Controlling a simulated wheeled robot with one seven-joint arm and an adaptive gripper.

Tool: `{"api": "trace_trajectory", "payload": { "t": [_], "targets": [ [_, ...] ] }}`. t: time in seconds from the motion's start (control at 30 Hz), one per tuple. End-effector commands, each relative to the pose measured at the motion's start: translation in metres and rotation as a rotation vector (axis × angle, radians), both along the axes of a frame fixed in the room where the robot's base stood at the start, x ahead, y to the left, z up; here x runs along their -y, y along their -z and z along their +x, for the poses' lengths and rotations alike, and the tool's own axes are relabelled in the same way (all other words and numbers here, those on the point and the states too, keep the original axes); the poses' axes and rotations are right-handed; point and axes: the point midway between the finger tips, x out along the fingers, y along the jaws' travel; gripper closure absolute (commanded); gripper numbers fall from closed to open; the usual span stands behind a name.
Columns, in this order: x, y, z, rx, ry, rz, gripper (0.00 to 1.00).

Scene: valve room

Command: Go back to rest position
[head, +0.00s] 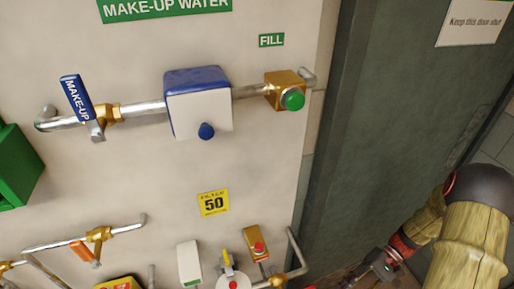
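My arm, in a yellowish sleeve, is at the lower right of the head view. My gripper (374,270) is the dark, small end past the red band, low in the picture in front of the dark door. Its fingers are too small and partly cut off to tell whether they are open or shut. It is apart from the pipes and valves on the panel, to the right of them.
The pale panel carries a make-up pipe with a blue-handled valve (76,98), a blue-and-white box (198,104) and a green button (292,100). Lower are an orange-handled valve (83,251) and a red button (259,247). A dark door (400,110) stands at right.

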Motion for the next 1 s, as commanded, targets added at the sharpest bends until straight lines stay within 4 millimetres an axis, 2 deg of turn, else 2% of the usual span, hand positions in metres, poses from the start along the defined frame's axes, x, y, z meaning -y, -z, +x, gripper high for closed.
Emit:
{"api": "trace_trajectory", "payload": {
  "t": [0.2, 0.47, 0.73, 1.0],
  "targets": [
    [0.006, -0.047, 0.005, 0.048, -0.024, -0.33, 0.64],
    [0.0, -0.109, 0.013, 0.221, -0.026, -0.636, 0.64],
    [-0.021, -0.178, 0.015, 0.489, -0.035, -0.836, 0.64],
    [-0.055, -0.243, 0.002, 0.803, -0.095, -0.921, 0.64]
  ]
}}
